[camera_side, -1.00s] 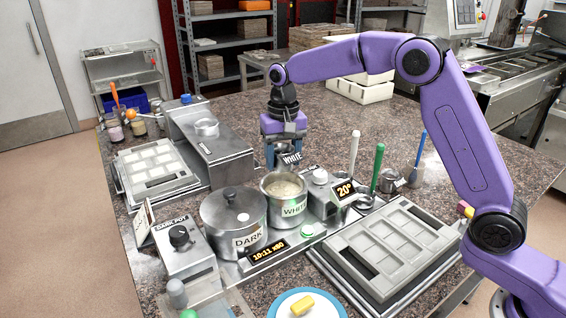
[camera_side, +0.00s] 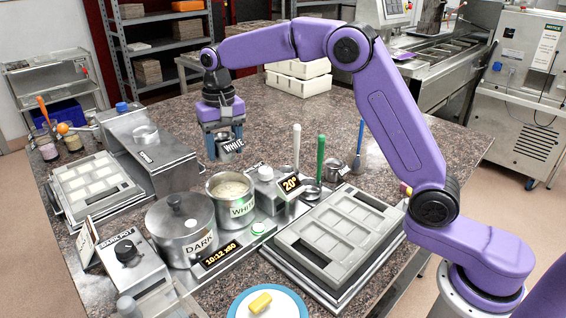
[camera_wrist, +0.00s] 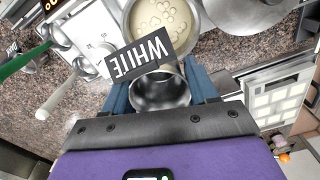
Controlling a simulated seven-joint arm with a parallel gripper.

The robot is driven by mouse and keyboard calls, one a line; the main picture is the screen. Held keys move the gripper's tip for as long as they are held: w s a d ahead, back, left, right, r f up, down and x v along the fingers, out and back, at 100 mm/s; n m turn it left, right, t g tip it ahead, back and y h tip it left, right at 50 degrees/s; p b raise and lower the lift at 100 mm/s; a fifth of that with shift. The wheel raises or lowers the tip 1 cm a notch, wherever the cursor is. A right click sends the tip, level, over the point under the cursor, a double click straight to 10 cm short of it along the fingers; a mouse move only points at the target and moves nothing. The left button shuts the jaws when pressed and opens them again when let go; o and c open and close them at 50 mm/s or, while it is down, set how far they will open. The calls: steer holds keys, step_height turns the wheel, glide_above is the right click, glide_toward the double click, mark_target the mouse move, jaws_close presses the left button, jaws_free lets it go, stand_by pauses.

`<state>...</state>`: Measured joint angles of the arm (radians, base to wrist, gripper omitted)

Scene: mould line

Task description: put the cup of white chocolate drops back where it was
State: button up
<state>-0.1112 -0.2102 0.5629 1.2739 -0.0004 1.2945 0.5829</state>
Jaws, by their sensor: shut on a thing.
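My gripper (camera_side: 224,148) is shut on a small metal cup (camera_wrist: 160,92) with a black tag reading WHITE. It holds the cup in the air, behind and above the white pot (camera_side: 231,190). In the wrist view the cup is between the two blue fingers, and its visible inside looks bare grey metal; I see no drops in it. The white pot also shows in the wrist view (camera_wrist: 192,40), with pale chocolate and round drop shapes on its surface. The bottom of the cup is hidden in the wrist view.
The lidded dark pot (camera_side: 181,232) stands left of the white pot. A grey mould (camera_side: 340,235) is at right, with upright white, green and blue-handled tools and another small metal cup (camera_side: 335,168) behind it. Bare granite counter (camera_side: 265,115) lies behind my gripper.

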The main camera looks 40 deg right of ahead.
steer(key=r, duration=0.2)
steer(key=shift+d+r, duration=0.3)
steer(key=shift+r, duration=0.1)
steer(key=w+d, duration=0.2)
steer(key=d, duration=1)
glide_above(310, 167)
step_height(310, 167, down, 16)
steer(key=shift+r, duration=0.25)
steer(key=shift+f, duration=2.25)
steer(key=shift+f, duration=0.1)
steer(key=o, duration=1.3)
